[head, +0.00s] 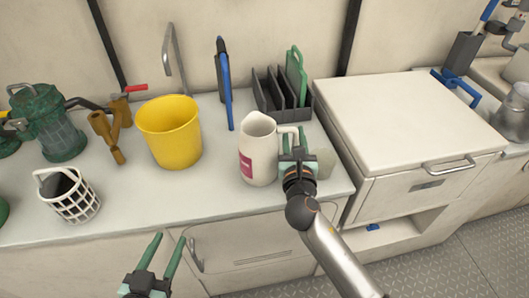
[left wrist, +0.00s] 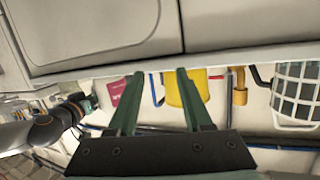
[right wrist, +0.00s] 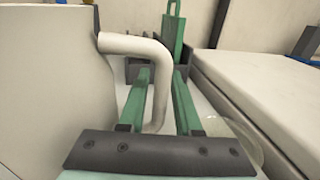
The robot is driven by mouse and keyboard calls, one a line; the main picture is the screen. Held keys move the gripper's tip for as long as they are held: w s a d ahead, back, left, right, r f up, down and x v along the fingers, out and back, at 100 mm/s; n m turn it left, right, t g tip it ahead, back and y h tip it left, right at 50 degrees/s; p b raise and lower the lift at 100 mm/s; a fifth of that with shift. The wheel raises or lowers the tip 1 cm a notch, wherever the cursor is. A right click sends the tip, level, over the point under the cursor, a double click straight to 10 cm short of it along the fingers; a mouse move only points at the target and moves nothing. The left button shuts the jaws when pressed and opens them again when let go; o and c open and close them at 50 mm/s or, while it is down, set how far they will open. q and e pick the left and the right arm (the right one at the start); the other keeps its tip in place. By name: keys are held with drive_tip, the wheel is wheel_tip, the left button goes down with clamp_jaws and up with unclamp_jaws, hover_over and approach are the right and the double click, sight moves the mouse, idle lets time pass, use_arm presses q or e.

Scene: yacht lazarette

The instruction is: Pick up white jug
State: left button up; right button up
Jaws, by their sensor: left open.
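The white jug (head: 257,142) with a magenta label stands upright near the counter's front edge in the head view. Its side fills the left of the right wrist view (right wrist: 50,90). My right gripper (head: 297,142) is at the jug's handle (right wrist: 160,70), on the jug's right. Its two fingers (right wrist: 160,85) lie either side of the handle's upright part and look closed on it; the contact itself is partly hidden. My left gripper (head: 160,255) is open and empty, in front of the counter and below its top. The jug's label (left wrist: 119,92) also shows in the left wrist view.
A dark rack (head: 268,95) stands behind the jug. A white chest (head: 410,115) is close on the right.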

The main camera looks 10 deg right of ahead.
clamp_jaws()
idle(1.0)
